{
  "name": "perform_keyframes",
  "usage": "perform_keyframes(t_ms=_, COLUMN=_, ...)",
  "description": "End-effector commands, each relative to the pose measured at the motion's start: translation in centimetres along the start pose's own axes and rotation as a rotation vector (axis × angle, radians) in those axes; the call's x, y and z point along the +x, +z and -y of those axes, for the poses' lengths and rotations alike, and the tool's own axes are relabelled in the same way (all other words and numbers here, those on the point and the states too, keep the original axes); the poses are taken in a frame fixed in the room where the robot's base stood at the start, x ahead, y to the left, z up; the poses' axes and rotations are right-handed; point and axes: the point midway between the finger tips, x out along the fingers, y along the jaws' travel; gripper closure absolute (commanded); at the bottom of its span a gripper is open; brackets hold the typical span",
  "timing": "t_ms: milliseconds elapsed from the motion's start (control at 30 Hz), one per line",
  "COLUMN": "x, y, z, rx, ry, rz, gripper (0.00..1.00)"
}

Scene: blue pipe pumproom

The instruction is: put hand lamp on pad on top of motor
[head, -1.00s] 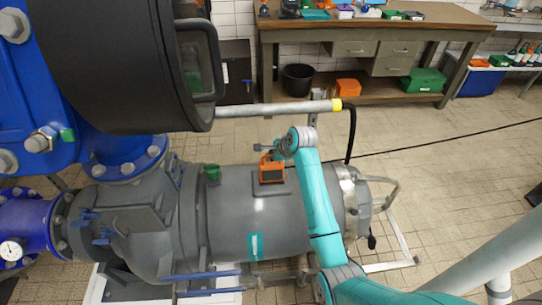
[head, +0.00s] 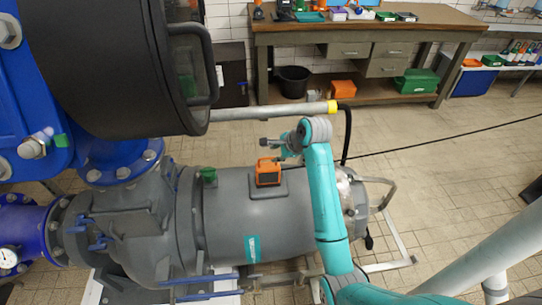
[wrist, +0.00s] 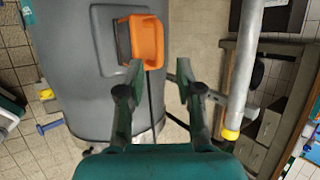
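The orange hand lamp (head: 268,174) stands on the grey pad (head: 296,187) on top of the grey motor (head: 275,222). In the wrist view the lamp (wrist: 148,40) shows as an orange block with a dark side, just beyond the left fingertip. My gripper (wrist: 159,70) is open, its two fingers wide apart with nothing between them. In the head view my gripper (head: 277,147) is just behind and above the lamp. I cannot tell whether a finger still touches the lamp.
A grey pipe with a yellow collar (head: 332,106) runs close behind my gripper. A large black round housing (head: 120,70) hangs at upper left. A bent grey rail (head: 385,190) is at the motor's right end. A workbench (head: 360,35) stands at the back.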

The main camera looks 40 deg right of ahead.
Motion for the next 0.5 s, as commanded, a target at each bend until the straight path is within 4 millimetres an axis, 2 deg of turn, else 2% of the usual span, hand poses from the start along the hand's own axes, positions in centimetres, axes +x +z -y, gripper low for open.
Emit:
perform_keyframes(t_ms=100, x=-1.8, y=0.0, z=0.0, rx=0.001, ry=-0.002, rz=-0.001, gripper=0.64)
perform_keyframes(t_ms=200, x=-2.7, y=-0.1, z=0.0, rx=0.001, ry=-0.001, rz=-0.001, gripper=0.64)
perform_keyframes(t_ms=500, x=-3.4, y=0.0, z=0.0, rx=0.000, ry=0.000, rz=-0.001, gripper=0.64)
